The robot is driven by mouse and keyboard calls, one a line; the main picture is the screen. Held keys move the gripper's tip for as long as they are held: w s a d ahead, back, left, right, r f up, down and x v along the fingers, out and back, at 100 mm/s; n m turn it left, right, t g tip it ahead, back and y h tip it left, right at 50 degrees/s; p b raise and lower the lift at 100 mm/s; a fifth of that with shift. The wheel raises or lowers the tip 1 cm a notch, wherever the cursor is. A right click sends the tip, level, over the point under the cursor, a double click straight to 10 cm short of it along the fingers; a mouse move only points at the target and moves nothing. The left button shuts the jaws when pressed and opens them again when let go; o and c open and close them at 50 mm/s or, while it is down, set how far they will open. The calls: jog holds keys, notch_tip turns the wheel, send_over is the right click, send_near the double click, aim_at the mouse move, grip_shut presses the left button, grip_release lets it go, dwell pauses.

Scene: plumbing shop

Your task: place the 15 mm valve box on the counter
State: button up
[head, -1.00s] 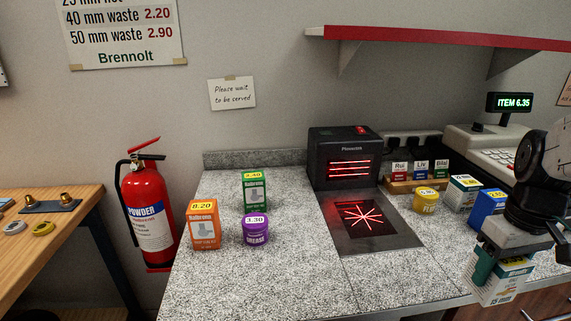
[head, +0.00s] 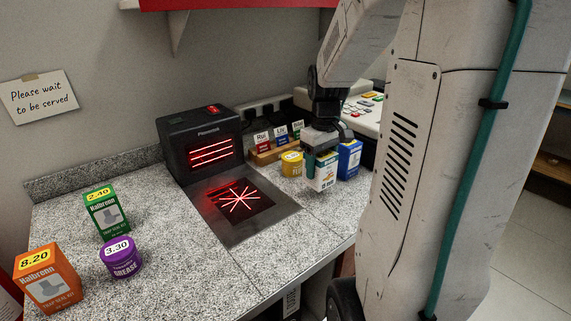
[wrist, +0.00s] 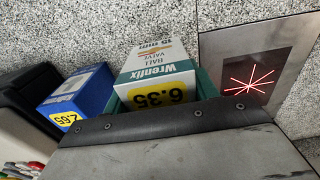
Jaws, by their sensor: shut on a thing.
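My gripper (head: 322,157) is shut on the 15 mm valve box (head: 327,178), a white and teal box. In the wrist view the box (wrist: 158,62) reads "Wrentix ball valve 15 mm" with a yellow 6.35 label, and teal fingers flank it. The box is low over the counter (head: 290,225), between a yellow tub (head: 292,164) and a blue box (head: 350,160). I cannot tell whether its base touches the counter.
The scanner (head: 205,145) and its lit glass plate (head: 265,225) are left of the held box. The till (head: 365,108) stands behind. Green (head: 105,212), orange (head: 47,280) and purple (head: 121,257) goods stand at left. Bare counter lies in front of the box.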

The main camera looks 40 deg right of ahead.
jog(key=shift+w+d+f, duration=0.1)
jog(key=shift+w+d, duration=0.45)
jog(key=shift+w, duration=0.35)
jog(key=shift+f, duration=1.75)
jog(key=shift+f, duration=0.1)
jog(key=o, duration=1.1)
